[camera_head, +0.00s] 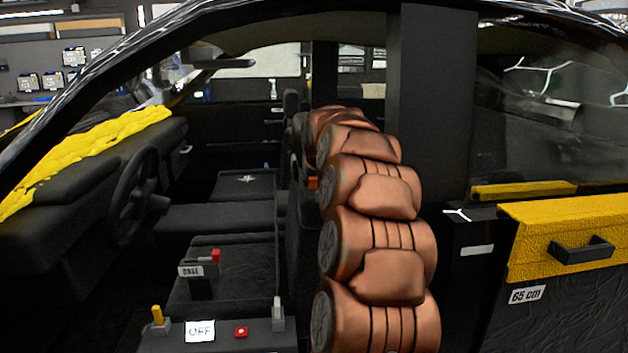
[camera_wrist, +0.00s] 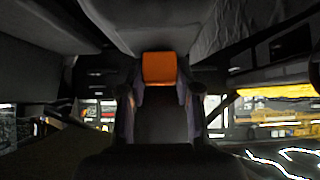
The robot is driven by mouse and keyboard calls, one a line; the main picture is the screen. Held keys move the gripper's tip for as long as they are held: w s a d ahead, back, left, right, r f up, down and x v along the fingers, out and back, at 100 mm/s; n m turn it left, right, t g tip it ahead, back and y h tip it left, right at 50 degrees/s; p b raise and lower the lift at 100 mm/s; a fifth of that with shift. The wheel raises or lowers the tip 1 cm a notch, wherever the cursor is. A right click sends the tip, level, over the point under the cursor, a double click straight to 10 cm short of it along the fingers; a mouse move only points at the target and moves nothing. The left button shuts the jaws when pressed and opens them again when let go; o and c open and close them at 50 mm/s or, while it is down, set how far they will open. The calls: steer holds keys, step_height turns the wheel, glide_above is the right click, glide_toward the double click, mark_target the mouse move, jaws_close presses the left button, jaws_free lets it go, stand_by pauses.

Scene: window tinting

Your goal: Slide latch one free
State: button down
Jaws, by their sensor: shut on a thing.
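In the wrist view an orange block (camera_wrist: 159,68) sits between the fingertips of my gripper (camera_wrist: 160,90), one dark finger on each side. The gripper is shut on it. No label shows on the block, so I cannot tell for certain that it is latch one. A small orange patch (camera_head: 313,183) shows beside my copper-coloured arm in the head view, near the seats. My gripper is not clearly visible there, and my arm hides much of that area.
The dark door pillar (camera_head: 437,100) stands close right of my arm. The steering wheel (camera_head: 133,185) is at the left. A yellow door panel (camera_head: 570,222) is at the right.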

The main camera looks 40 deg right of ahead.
steer(key=shift+s+a+b, duration=0.35)
steer(key=shift+s+a, duration=0.1)
steer(key=shift+s, duration=0.25)
steer(key=c, duration=0.8)
jaws_free()
steer(key=shift+s+a+r, duration=0.1)
steer(key=shift+r, duration=0.05)
steer(key=v, duration=1.1)
steer(key=shift+s+a+r, duration=0.2)
steer(key=shift+s+r, duration=0.05)
